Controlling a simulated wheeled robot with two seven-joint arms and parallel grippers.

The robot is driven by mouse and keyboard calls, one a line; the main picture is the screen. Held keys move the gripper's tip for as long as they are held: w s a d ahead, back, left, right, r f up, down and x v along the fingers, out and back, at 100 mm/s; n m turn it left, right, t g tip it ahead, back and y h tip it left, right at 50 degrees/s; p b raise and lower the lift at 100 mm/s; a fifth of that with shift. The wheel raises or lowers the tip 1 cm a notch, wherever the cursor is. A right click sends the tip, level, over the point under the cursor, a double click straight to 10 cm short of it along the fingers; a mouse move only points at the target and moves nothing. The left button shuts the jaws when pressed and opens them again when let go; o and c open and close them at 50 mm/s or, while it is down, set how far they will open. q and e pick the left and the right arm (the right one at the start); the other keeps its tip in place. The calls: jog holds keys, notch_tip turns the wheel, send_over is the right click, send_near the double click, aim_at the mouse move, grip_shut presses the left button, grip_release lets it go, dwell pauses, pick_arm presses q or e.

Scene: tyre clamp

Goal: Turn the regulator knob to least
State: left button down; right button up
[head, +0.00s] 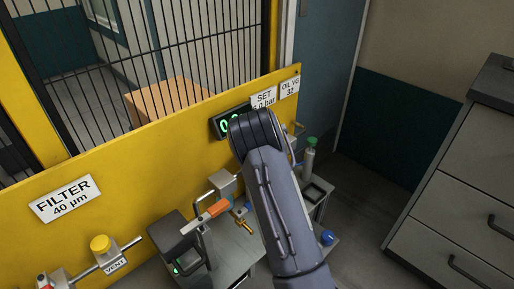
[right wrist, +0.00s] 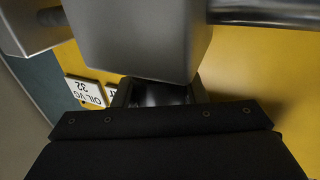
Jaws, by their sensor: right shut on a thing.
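In the right wrist view my right gripper (right wrist: 160,96) is shut on a dark, rounded part just under a grey metal block (right wrist: 140,40). This part appears to be the regulator knob, mostly hidden by the jaws. In the head view my right forearm covers the knob and the gripper. A dark display (head: 222,124) with green digits is partly hidden behind my arm, so its reading cannot be read. Above it is a SET label (head: 264,98), partly covered, ending in "0 bar". My left gripper is not in view.
A yellow panel (head: 130,160) carries a FILTER 40 µm label (head: 65,198) and an OIL VG 32 label (head: 290,87). Grey drawers (head: 450,190) stand right.

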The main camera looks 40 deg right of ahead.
jog(key=n+t+y+b, duration=0.1)
jog(key=n+y, duration=0.2)
jog(key=y, duration=0.2)
jog(key=shift+a+n+y+b, duration=0.15)
jog(key=shift+n+y, duration=0.45)
jog(key=shift+y, duration=0.25)
jog(key=shift+a+n+y+b, duration=0.15)
jog(key=shift+n+y, duration=0.45)
jog(key=shift+y, duration=0.25)
jog(key=o, duration=1)
jog(key=s+p, duration=0.1)
jog(key=s, duration=0.6)
jog(key=shift+s+d+p, duration=0.35)
jog(key=shift+d, duration=0.1)
